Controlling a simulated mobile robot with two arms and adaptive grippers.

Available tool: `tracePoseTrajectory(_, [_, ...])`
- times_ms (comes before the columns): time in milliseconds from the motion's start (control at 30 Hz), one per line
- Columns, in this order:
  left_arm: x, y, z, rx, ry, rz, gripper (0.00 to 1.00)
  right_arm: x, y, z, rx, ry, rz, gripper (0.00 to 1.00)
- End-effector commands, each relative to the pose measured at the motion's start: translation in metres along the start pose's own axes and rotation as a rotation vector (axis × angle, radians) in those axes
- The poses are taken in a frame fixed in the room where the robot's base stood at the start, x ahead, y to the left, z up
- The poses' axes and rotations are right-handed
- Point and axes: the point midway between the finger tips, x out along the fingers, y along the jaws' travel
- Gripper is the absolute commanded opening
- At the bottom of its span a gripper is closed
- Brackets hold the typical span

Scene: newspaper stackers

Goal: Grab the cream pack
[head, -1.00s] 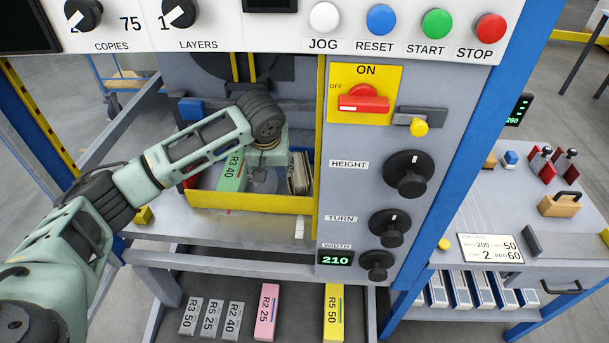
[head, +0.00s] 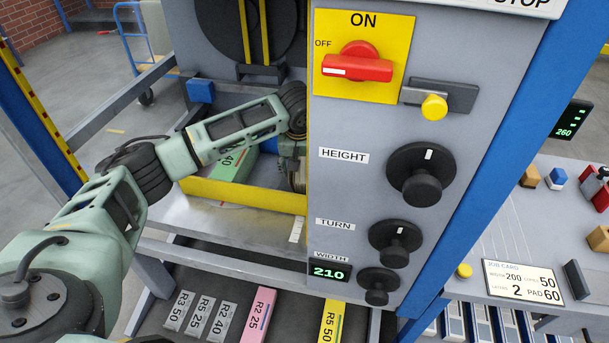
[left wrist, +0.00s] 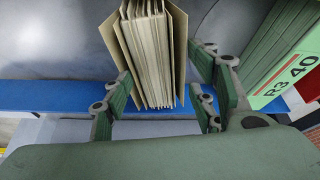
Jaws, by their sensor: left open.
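The cream pack (left wrist: 150,50), a bundle of cream sheets between tan covers, stands upright in the left wrist view. My left gripper (left wrist: 165,95) is open there, with green-padded fingers on either side of the pack's near end. I cannot tell whether any finger touches it. In the head view my left gripper (head: 292,150) hangs over the right end of the yellow-fronted tray (head: 240,195), partly cut off by the control panel's edge. The pack is largely hidden there. My right gripper is not in view.
A green R3 40 pack (head: 236,164) lies in the tray left of my gripper; it also shows at right in the left wrist view (left wrist: 285,70). The grey control panel (head: 330,190) stands close on the right. Several labelled packs, including a pink one (head: 259,315), lie below.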

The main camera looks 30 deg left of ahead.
Motion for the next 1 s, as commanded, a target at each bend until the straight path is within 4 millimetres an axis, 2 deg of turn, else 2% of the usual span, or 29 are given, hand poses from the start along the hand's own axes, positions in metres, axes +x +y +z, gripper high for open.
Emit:
tracePoseTrajectory(300, [0.043,0.007,0.004,0.001,-0.001,0.000,0.53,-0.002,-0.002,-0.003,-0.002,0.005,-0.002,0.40])
tracePoseTrajectory(600, [0.049,0.007,0.003,0.001,0.001,0.001,0.53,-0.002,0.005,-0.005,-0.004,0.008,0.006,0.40])
tracePoseTrajectory(1000, [0.049,0.006,0.003,0.001,0.001,0.001,0.19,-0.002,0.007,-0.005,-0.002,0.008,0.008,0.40])
